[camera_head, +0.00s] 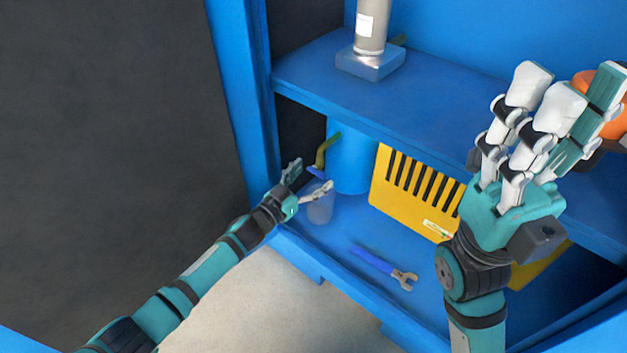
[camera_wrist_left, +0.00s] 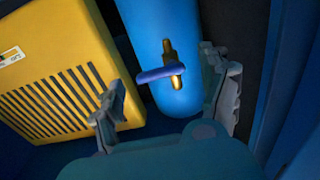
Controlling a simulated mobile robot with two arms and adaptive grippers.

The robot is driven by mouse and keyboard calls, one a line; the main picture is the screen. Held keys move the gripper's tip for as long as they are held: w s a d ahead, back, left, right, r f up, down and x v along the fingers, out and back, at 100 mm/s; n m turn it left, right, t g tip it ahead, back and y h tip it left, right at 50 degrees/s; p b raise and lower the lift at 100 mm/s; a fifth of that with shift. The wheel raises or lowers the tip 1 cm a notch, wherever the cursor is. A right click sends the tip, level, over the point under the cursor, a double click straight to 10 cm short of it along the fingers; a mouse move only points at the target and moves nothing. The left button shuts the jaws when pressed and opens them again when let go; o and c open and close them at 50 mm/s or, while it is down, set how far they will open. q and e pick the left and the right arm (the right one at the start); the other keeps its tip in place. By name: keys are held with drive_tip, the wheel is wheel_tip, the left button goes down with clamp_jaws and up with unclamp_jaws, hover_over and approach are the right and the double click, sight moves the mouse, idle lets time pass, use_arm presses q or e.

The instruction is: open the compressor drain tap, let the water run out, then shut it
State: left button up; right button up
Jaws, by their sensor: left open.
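The drain tap is a brass fitting (camera_head: 324,150) with a blue lever, low on the blue tank (camera_head: 352,165). In the left wrist view, the brass stem (camera_wrist_left: 171,52) and blue lever (camera_wrist_left: 158,74) lie ahead, between the open fingers. The lever is crosswise to the stem. My left gripper (camera_head: 307,180) is open and empty just in front of the tap, with no clear contact. A translucent cup (camera_head: 320,208) stands below, partly behind the gripper. No water is visible. My right gripper (camera_head: 562,95) is raised at the right; whether it grips anything is unclear.
A yellow slotted panel (camera_head: 400,195) stands right of the tank; it also fills the left of the left wrist view (camera_wrist_left: 55,75). A blue-handled wrench (camera_head: 385,268) lies on the lower shelf. A grey cylinder (camera_head: 370,28) stands above. An orange object (camera_head: 583,78) is behind my right fingers.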

use_arm(q)
drive_tip(key=shift+w+d, duration=0.4)
drive_tip(key=shift+w, duration=0.15)
drive_tip(key=c, duration=1.2)
drive_tip(key=shift+f+m+p, duration=0.2)
drive_tip(key=shift+m+p, duration=0.1)
drive_tip(key=shift+m, duration=1.1)
drive_tip(key=o, duration=1.2)
drive_tip(key=v, duration=1.2)
